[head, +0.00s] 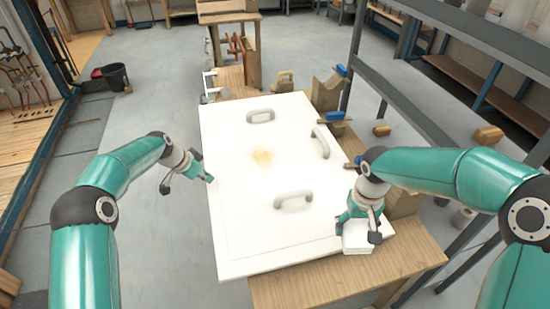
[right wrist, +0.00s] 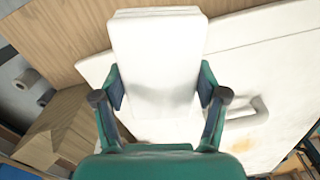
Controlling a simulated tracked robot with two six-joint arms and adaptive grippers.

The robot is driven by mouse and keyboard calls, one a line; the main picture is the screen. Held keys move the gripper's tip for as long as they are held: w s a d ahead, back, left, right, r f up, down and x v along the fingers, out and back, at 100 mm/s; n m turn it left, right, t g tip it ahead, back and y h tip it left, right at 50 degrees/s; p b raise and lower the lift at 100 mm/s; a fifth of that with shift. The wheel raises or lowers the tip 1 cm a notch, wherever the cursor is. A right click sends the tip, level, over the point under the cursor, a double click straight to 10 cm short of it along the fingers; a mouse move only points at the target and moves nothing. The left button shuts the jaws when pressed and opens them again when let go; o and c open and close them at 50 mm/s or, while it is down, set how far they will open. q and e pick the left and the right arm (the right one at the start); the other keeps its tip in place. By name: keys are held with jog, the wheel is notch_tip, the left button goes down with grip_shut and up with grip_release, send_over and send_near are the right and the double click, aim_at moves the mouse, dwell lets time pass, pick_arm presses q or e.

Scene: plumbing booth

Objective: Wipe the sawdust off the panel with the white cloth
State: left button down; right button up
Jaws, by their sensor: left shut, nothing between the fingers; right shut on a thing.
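The white panel (head: 245,180) lies on the wooden bench, with three pale handles on it. A yellowish patch of sawdust (head: 262,156) lies near its middle; it also shows in the right wrist view (right wrist: 290,135). The folded white cloth (head: 357,238) is at the panel's near right corner. My right gripper (head: 358,222) is shut on the cloth, whose block shape fills the space between the fingers in the right wrist view (right wrist: 158,85). Whether the cloth touches the surface below is unclear. My left gripper (head: 188,187) is shut and empty at the panel's left edge.
The handles (head: 293,199), (head: 320,142) and (head: 260,115) stand up from the panel around the sawdust. A grey shelf frame (head: 400,108) runs along the right. Wooden blocks and blue-handled tools (head: 331,117) sit beyond the panel's right edge. Bare bench (head: 330,280) shows in front.

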pick_arm(q)
jog(key=shift+f, duration=0.25)
pick_arm(e)
jog(key=shift+f, duration=0.2)
pick_arm(q)
jog(key=shift+r, duration=0.1)
jog(key=shift+r+p, duration=1.05)
jog(key=shift+r, duration=1.9)
pick_arm(e)
jog(key=shift+r, duration=1.25)
